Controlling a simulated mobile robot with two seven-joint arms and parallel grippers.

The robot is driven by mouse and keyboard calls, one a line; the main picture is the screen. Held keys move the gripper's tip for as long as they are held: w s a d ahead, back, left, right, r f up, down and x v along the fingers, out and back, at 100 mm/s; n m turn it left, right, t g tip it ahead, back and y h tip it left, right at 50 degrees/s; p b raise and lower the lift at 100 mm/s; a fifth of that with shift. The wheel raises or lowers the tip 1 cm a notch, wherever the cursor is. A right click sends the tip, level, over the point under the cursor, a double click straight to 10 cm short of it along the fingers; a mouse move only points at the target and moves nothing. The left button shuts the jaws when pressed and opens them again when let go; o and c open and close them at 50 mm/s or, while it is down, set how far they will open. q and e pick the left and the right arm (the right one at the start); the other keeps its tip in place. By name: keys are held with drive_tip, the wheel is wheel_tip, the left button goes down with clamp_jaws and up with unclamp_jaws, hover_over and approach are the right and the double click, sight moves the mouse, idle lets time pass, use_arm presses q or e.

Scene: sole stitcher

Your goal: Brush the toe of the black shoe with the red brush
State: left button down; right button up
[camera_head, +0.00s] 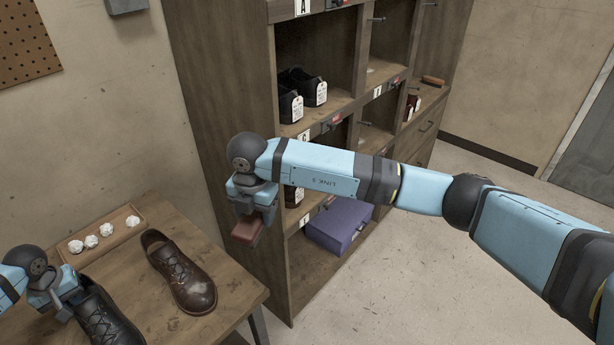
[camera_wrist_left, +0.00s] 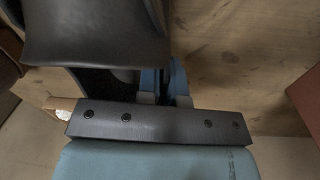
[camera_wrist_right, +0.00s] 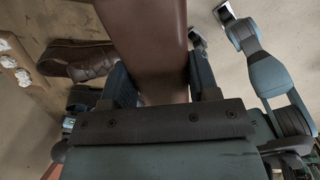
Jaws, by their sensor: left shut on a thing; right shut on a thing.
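The black shoe (camera_head: 104,322) is on the wooden table at the lower left of the head view, partly cut off by the frame's bottom edge. My left gripper (camera_head: 62,304) is shut on its rear end. In the left wrist view, the dark leather of the black shoe (camera_wrist_left: 95,38) fills the upper left by the fingers (camera_wrist_left: 163,88). My right gripper (camera_head: 252,208) is shut on the red brush (camera_head: 246,231), a reddish-brown block, held in the air right of the table, apart from the shoe. The brush (camera_wrist_right: 148,45) also shows between the fingers in the right wrist view.
A brown shoe (camera_head: 182,273) stands on the table (camera_head: 215,262) right of the black one. A wooden tray (camera_head: 128,214) with white crumpled balls lies behind.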

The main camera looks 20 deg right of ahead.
drive_tip(key=s+a+f+m, duration=0.1)
drive_tip(key=s+a+f, duration=0.1)
drive_tip(key=s+a, duration=0.65)
drive_tip(key=s+a+f, duration=0.2)
drive_tip(key=s+a, duration=0.1)
drive_tip(key=a, duration=1.1)
drive_tip(key=s+a+f+m, duration=0.1)
drive_tip(key=s+a+f, duration=0.1)
drive_tip(key=s+a, duration=0.65)
drive_tip(key=shift+t, duration=0.3)
drive_tip(key=shift+w+a+f, duration=0.45)
drive_tip(key=shift+w+f, duration=0.1)
drive_tip(key=shift+f, duration=0.3)
drive_tip(key=shift+w+a+f, duration=0.4)
drive_tip(key=shift+w+f, duration=0.2)
drive_tip(key=shift+f, duration=0.25)
drive_tip(key=shift+w+a+f, duration=0.45)
drive_tip(key=shift+w+f, duration=0.1)
drive_tip(key=shift+f, duration=0.3)
drive_tip(key=shift+f, duration=0.65)
drive_tip(key=shift+w, duration=0.1)
